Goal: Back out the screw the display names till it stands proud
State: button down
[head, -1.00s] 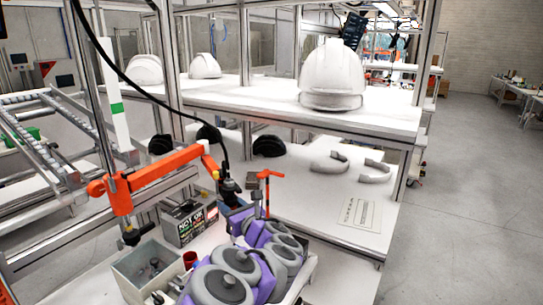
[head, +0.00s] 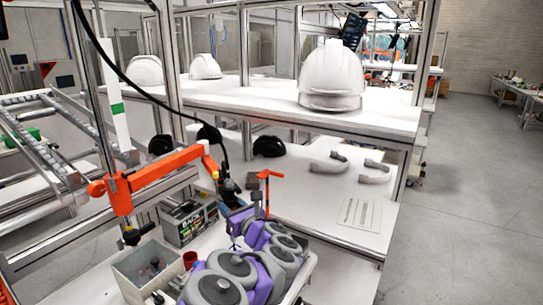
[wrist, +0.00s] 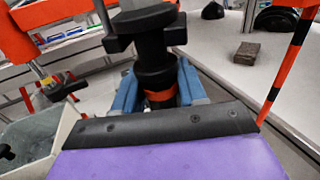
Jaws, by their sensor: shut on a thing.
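A black driver tool (wrist: 155,58) with an orange band stands upright in the wrist view. The blue jaws of my gripper (wrist: 160,92) are shut on it. In the head view my gripper (head: 229,187) is at the end of the orange jointed arm (head: 160,172), where the tool hangs.
A grey tray (head: 120,272) with small dark parts and a red cup (head: 190,259) stand in front of the display. A thin orange post (head: 267,195) rises close right of my gripper. White helmet shells (head: 332,75) sit on the upper shelf. A brown block (wrist: 247,53) lies behind.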

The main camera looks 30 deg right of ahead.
aim_at(234, 192)
jog(key=shift+s+f, duration=0.1)
dwell(0.5)
jog(key=shift+w+d+r+p, duration=0.15)
jog(key=shift+r+p, duration=0.2)
jog(key=shift+r, duration=0.35)
jog(key=shift+w+r+p, duration=0.1)
jog(key=shift+r+p, duration=0.2)
jog(key=shift+r, duration=0.35)
jog(key=shift+r+p, duration=0.7)
jog(key=shift+r, duration=0.95)
